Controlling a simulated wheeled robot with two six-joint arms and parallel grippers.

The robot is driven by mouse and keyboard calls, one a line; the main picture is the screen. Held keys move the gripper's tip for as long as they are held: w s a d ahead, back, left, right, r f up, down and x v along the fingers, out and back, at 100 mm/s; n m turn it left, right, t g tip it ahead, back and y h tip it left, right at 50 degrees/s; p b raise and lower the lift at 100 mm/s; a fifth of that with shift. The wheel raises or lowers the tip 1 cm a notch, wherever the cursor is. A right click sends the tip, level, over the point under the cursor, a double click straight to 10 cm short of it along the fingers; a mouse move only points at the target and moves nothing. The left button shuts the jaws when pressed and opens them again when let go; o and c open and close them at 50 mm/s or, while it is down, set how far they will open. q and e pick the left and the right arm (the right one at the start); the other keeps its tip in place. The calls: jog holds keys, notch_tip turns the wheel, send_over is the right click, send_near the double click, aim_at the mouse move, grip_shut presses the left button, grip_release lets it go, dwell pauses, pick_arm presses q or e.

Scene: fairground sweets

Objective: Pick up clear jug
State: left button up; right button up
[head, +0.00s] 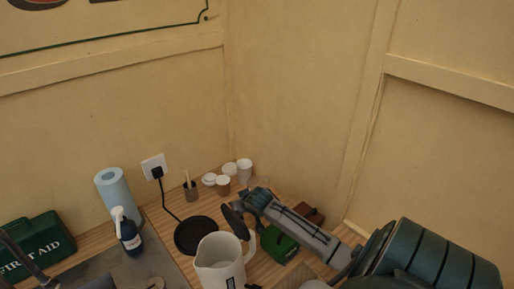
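A cream-white jug (216,263) with a handle on its right and a dark strip low on its front stands on the wood counter at bottom centre. It looks opaque, and its base is cut off by the picture edge. A faint see-through shape (258,182) shows just behind my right gripper; I cannot tell whether it is a clear jug. My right gripper (250,203) reaches in from the right, above and behind the white jug's handle. Its fingers are too small and overlapped to tell open from shut.
A black round base (197,236) is wired to a wall socket (154,167). White cups (223,185), a brown pot (190,191), a blue roll (116,190), a spray bottle (128,232) and a green first aid box (36,246) stand around. A green box (279,245) lies below my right arm. Walls close the corner.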

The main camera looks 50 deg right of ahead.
jog(key=shift+w+d+f, duration=0.1)
jog(key=shift+w+f, duration=0.05)
jog(key=shift+f, duration=0.1)
grip_shut()
jog(key=shift+r, duration=0.1)
jog(key=shift+r, duration=0.1)
